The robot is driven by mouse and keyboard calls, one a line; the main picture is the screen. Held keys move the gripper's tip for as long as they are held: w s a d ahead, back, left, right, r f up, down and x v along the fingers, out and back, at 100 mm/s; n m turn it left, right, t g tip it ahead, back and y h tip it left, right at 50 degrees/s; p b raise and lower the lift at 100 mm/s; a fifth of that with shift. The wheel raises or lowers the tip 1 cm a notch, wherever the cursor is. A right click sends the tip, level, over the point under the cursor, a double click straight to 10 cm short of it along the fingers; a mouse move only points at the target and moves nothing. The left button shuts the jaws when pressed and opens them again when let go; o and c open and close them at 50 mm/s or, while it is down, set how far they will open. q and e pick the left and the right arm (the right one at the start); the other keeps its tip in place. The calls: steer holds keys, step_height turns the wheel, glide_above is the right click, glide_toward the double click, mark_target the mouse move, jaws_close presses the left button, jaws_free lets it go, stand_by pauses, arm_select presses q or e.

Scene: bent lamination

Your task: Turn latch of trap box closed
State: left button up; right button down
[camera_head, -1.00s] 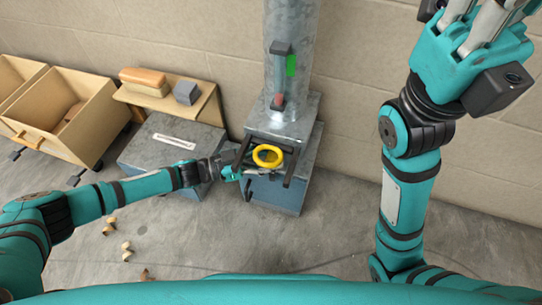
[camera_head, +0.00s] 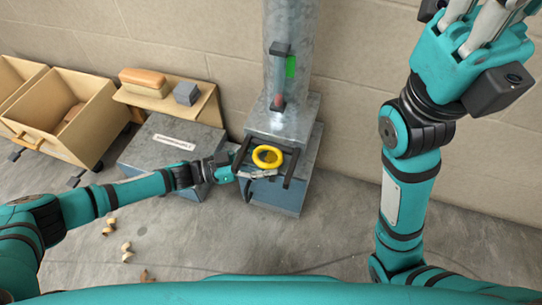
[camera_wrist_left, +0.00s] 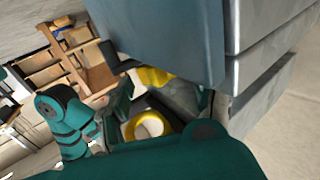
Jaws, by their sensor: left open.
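The trap box (camera_head: 275,192) is a grey-blue metal box at the foot of a vertical duct, by the wall. On its front is a yellow ring (camera_head: 267,157) with dark bars on either side; I cannot tell for certain which part is the latch. My left gripper (camera_head: 246,174) is open, at the box's left front, just below and left of the ring. The left wrist view shows a yellow ring (camera_wrist_left: 149,125) close to the gripper, partly hidden by teal parts. My right gripper (camera_head: 490,22) is raised at the upper right, far from the box, its fingertips cut off by the frame.
The galvanised duct (camera_head: 291,60) has a green mark and a reddish piece low down. A labelled grey chest (camera_head: 165,150) stands left of the box, with a wooden shelf (camera_head: 205,103) behind. Wooden bins (camera_head: 75,135) stand far left. Small pieces (camera_head: 126,250) lie on the floor.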

arm_select(q)
steer(key=v, duration=0.6)
steer(key=shift+a, duration=0.1)
